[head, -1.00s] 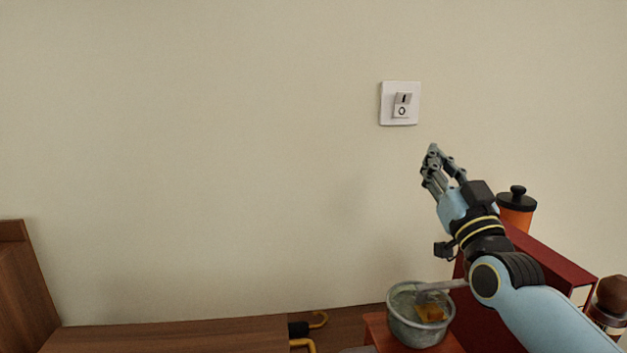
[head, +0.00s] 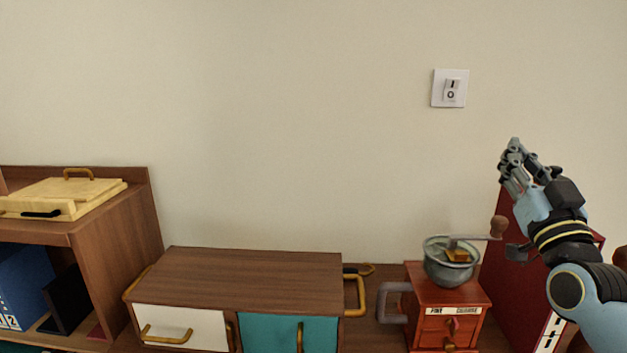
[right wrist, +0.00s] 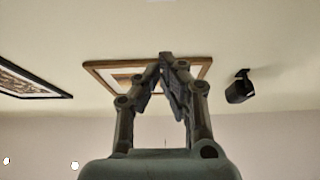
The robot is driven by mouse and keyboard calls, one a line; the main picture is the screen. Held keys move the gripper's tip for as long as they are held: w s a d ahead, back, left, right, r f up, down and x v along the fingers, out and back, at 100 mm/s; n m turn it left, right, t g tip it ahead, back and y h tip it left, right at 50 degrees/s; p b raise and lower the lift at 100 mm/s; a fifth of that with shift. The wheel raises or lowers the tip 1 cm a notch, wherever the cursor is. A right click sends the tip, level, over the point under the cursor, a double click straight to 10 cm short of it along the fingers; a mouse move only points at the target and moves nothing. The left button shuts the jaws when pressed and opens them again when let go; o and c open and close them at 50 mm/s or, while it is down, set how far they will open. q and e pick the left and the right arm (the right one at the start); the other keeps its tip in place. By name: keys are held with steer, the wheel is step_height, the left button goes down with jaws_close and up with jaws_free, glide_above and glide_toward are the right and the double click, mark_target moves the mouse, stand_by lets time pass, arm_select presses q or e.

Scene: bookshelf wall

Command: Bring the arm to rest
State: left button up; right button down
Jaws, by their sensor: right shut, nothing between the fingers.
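My right gripper (head: 514,165) is raised in front of the wall at the right of the head view, pointing up and to the left. Its fingers are shut with nothing between them. In the right wrist view the gripper (right wrist: 166,62) shows with its fingertips together against the wall and a framed picture. It is apart from everything around it. A white wall switch (head: 450,88) is up and to the left of the gripper. My left gripper is not in the head view.
A red coffee grinder (head: 448,300) with a grey bowl and crank stands below the gripper. A tall dark red object (head: 510,262) is behind my arm. A wooden cabinet (head: 250,275) with white and teal fronts stands in the middle. A yellow case (head: 75,195) lies on the left shelf.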

steer(key=s+a+f+n+g+y, duration=0.1)
steer(key=s+a+f+g, duration=0.2)
steer(key=s+f+g, duration=0.45)
steer(key=s+a+f+n+g+y, duration=0.25)
steer(key=s+a+f, duration=0.2)
steer(key=f, duration=0.55)
steer(key=s+d+f+m+g+h, duration=0.1)
steer(key=s+f+g+h, duration=0.3)
steer(key=s, duration=0.8)
steer(key=s+d+f+m+g+y, duration=0.1)
steer(key=s+d+f+g, duration=0.1)
steer(key=s+g, duration=0.65)
steer(key=s+d+f+t+b, duration=0.1)
steer(key=s+f+b, duration=0.15)
steer(key=f, duration=1.35)
steer(key=s+d+f+b, duration=0.15)
steer(key=f+b, duration=0.25)
steer(key=f, duration=1.2)
arm_select(q)
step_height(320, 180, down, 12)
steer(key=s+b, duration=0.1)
steer(key=b, duration=0.4)
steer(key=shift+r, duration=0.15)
arm_select(e)
steer(key=s+f+g, duration=0.1)
steer(key=s+f, duration=1.8)
steer(key=f, duration=0.2)
steer(key=shift+d, duration=0.4)
